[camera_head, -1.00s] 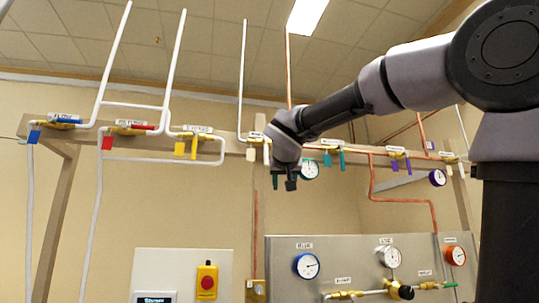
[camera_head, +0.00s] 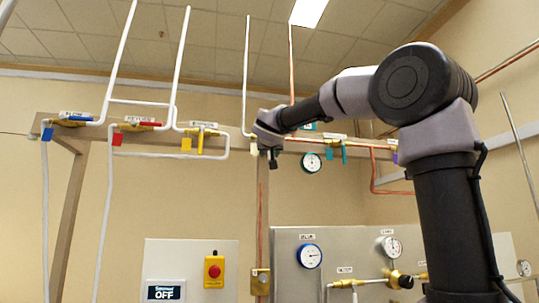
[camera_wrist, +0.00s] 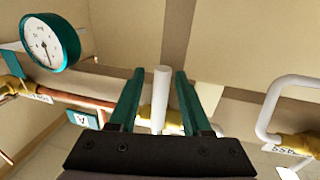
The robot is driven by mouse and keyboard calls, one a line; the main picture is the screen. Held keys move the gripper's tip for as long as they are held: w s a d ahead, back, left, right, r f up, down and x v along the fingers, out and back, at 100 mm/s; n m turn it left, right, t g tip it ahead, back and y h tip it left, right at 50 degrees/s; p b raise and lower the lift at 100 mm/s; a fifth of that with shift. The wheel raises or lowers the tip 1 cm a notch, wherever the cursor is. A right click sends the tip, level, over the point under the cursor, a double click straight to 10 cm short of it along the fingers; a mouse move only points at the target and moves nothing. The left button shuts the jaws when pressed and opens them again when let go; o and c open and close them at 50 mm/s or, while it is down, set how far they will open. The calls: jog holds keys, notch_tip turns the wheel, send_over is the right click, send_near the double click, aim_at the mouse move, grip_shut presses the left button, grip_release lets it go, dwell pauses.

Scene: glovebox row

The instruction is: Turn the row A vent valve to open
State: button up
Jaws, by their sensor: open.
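My gripper (camera_head: 273,157) is at the wooden rail, in front of a valve with a white tag (camera_head: 254,149). In the wrist view my gripper (camera_wrist: 160,100) is open, its teal fingers on either side of a white lever (camera_wrist: 161,90). The lever stands crosswise to the pipe, with a gap on each side. The brass valve body (camera_wrist: 146,113) is partly hidden behind my gripper. I cannot read this valve's label, so I cannot confirm that it is the row A vent valve. A teal plate marked A (camera_wrist: 83,118) is beside it.
A teal-rimmed gauge (camera_wrist: 45,42) hangs close by. Yellow-handled (camera_head: 200,140), red-handled (camera_head: 138,124) and blue-handled (camera_head: 72,122) valves line the rail to the left; a teal-handled valve (camera_head: 336,146) is to the right. Below are a panel gauge (camera_head: 309,256) and a red button (camera_head: 214,271).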

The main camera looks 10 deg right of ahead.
jog(key=shift+w, duration=0.35)
grip_shut()
dwell(1.2)
